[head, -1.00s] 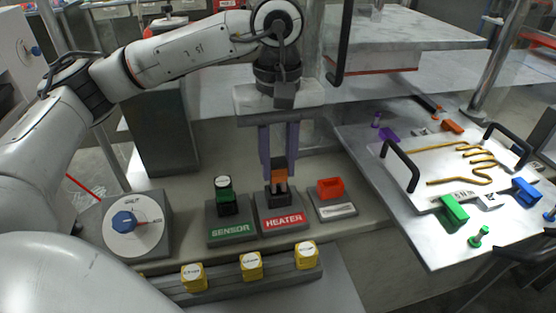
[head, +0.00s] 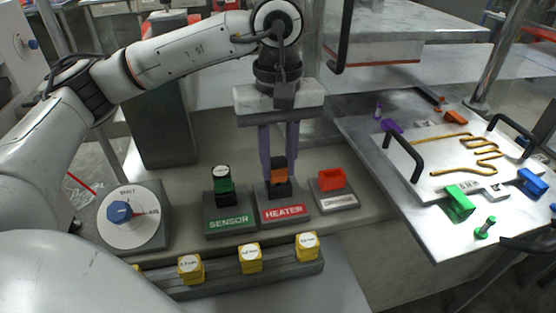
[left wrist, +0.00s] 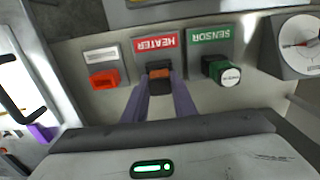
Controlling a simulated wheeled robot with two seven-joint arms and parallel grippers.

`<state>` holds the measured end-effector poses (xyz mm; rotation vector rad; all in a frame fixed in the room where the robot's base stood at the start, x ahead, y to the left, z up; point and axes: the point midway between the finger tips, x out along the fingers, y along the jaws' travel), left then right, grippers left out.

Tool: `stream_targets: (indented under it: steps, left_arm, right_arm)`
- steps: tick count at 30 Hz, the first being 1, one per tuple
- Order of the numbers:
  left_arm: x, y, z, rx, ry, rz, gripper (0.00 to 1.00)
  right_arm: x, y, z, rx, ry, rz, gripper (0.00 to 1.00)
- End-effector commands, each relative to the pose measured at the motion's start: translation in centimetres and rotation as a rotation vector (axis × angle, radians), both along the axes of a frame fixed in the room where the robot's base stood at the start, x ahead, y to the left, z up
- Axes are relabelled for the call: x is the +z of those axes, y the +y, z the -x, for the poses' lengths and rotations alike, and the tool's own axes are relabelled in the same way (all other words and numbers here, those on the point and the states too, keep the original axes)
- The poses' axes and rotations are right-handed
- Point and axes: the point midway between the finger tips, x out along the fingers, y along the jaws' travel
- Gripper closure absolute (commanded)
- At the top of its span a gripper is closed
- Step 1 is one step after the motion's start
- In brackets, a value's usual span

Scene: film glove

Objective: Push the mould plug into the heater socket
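The mould plug (head: 279,174), orange with a dark part, stands upright at the grey heater socket (head: 284,212) with its red HEATER label. My left gripper (head: 279,165) points down from above, its two purple fingers on either side of the plug and apparently shut on it. In the left wrist view the plug (left wrist: 160,76) sits between the fingertips, just below the HEATER label. How deep the plug sits in the socket is hard to tell.
A sensor socket (head: 229,222) with a green plug (head: 222,180) stands left of the heater. A grey block with a red holder (head: 332,179) stands right. A dial (head: 128,214) and yellow blocks (head: 250,257) are nearby. A metal table (head: 440,240) with a handled plate is at right.

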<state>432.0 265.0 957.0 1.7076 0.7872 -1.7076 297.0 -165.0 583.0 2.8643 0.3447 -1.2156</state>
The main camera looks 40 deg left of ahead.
Motion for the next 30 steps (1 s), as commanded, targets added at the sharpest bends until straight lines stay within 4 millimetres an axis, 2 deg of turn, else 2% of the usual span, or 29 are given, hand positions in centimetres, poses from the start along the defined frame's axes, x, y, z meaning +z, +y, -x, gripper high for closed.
stream_targets:
  steps: [1,4,16,17,19,27,30]
  left_arm:
    - [-0.1,0.0,0.0,0.000,0.000,0.000,0.69]
    - [-0.1,0.0,0.0,0.000,0.001,-0.001,0.54]
    - [-0.1,0.0,0.0,0.000,0.001,-0.001,0.54]
    - [-0.1,0.0,0.0,0.000,0.001,-0.001,0.54]
    - [0.2,0.0,0.0,0.000,-0.001,0.000,0.54]
    - [6.6,0.0,-0.1,0.000,-0.004,0.000,0.54]
    - [8.3,0.0,-0.1,-0.001,-0.004,0.000,0.54]
  right_arm:
    - [0.0,0.0,0.0,0.000,0.000,0.000,0.69]
    - [0.0,0.0,0.0,0.000,0.000,0.000,0.69]
    - [0.1,0.0,0.0,0.004,0.001,0.004,0.69]
    - [0.4,0.2,-0.1,0.007,-0.001,0.004,0.69]
    - [2.3,1.3,-0.8,0.023,-0.020,-0.007,0.69]
    - [2.3,1.1,-0.6,0.020,-0.013,-0.005,0.69]
    - [2.6,1.0,-0.6,0.017,-0.014,-0.005,0.69]
